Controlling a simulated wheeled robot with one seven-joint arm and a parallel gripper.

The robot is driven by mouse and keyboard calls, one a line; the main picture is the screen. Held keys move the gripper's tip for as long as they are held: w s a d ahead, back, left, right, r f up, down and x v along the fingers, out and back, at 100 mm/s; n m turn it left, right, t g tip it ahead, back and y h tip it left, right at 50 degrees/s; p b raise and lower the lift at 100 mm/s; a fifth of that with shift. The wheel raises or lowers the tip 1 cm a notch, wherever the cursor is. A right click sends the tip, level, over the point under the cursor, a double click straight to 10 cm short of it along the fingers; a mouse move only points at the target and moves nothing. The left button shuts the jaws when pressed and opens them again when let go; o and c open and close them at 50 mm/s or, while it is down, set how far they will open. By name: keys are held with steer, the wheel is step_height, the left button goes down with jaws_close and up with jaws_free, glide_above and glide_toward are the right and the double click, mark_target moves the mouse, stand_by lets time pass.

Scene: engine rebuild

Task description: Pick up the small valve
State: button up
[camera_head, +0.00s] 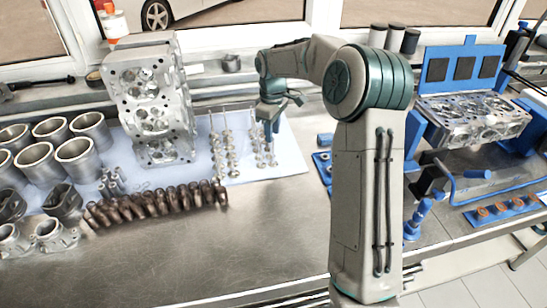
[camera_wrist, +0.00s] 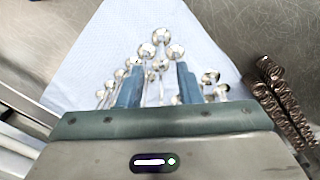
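Several small metal valves (camera_head: 230,160) with thin stems and round heads stand in rows on a pale blue sheet (camera_head: 285,150). My gripper (camera_head: 271,138) points down over the right-hand group of them. In the wrist view, my gripper's two blue fingers (camera_wrist: 160,85) are apart. A valve (camera_wrist: 152,73) shows in the gap between them, but I cannot tell whether either finger touches it. More valve heads (camera_wrist: 161,37) lie beyond the fingertips and others (camera_wrist: 210,80) sit to the right. The palm hides the lower part of the wrist view.
A cylinder head (camera_head: 150,105) stands left of the valves. Brown springs (camera_head: 155,206) lie in front of it, with cylinder liners (camera_head: 78,158) at far left. A blue fixture (camera_head: 462,65) holds another head (camera_head: 478,117) on the right. The front middle of the bench (camera_head: 230,250) is clear.

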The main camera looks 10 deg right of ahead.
steer(key=p, duration=0.1)
glide_above(273, 161)
steer(key=shift+w+f, duration=0.2)
steer(key=shift+f, duration=2.9)
jaws_close()
